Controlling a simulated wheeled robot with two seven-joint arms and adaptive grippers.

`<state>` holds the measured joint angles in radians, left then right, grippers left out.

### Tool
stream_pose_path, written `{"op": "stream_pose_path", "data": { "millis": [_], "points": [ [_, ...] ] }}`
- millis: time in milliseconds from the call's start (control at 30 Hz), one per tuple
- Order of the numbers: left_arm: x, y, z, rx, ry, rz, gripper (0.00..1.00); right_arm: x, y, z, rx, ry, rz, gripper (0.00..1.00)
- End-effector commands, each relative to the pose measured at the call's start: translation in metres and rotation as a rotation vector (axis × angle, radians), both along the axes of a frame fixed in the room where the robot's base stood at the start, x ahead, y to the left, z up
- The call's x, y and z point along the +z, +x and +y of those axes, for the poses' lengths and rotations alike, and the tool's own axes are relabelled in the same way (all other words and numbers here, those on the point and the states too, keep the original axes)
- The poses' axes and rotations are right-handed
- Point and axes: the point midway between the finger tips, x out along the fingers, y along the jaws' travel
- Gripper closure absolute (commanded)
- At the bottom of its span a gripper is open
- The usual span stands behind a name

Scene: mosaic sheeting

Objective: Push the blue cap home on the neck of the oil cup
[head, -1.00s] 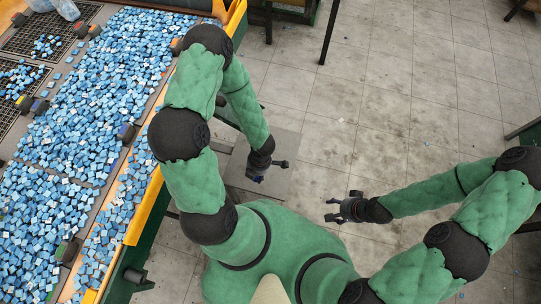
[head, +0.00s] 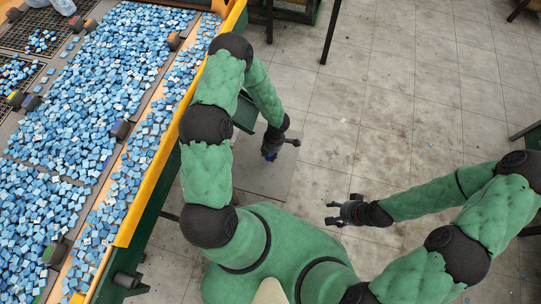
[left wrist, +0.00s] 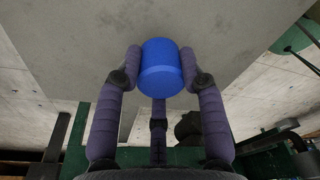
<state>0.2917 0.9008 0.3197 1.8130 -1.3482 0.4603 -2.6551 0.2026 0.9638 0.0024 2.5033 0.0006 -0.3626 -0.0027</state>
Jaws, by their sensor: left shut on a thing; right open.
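The blue cap (left wrist: 161,68) is held between the fingers of my left gripper (left wrist: 161,72) in the left wrist view. In the head view a small bit of blue shows at the tip of my left gripper (head: 271,153), above a grey square plate (head: 265,181). The grey plate (left wrist: 95,35) also fills much of the left wrist view behind the cap. I cannot make out the oil cup or its neck in either view. My right gripper (head: 334,213) is open and empty, away to the right of the plate.
A sorting table with a yellow edge (head: 154,185) stands at the left, covered with many blue mosaic tiles (head: 80,90). Dark legs (head: 331,32) stand at the top. The tiled floor (head: 400,110) on the right is mostly clear.

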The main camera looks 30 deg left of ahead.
Motion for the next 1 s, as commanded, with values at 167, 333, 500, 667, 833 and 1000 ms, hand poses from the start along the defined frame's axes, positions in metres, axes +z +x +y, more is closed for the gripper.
{"op": "stream_pose_path", "data": {
  "millis": [167,333,500,667,833,1000],
  "points": [
    [-0.025,0.004,0.000,0.000,0.000,0.001,0.82,-0.017,0.000,0.000,0.000,0.000,0.000,0.38],
    [-0.034,0.004,0.000,0.000,0.000,0.001,0.82,-0.022,0.000,0.000,0.000,0.000,0.000,0.38],
    [-0.032,0.004,0.000,0.000,0.000,0.000,0.82,-0.020,0.000,0.000,0.000,0.000,0.000,0.38],
    [-0.035,0.004,0.000,0.000,0.000,0.001,0.82,-0.022,0.000,0.000,0.000,0.000,0.000,0.38],
    [-0.035,0.004,0.000,0.000,0.000,0.001,0.36,-0.021,0.000,0.000,0.000,0.000,0.000,0.38],
    [-0.035,0.004,0.000,0.000,0.000,0.001,0.36,-0.021,0.000,0.000,0.000,0.000,0.000,0.38]
  ]
}}
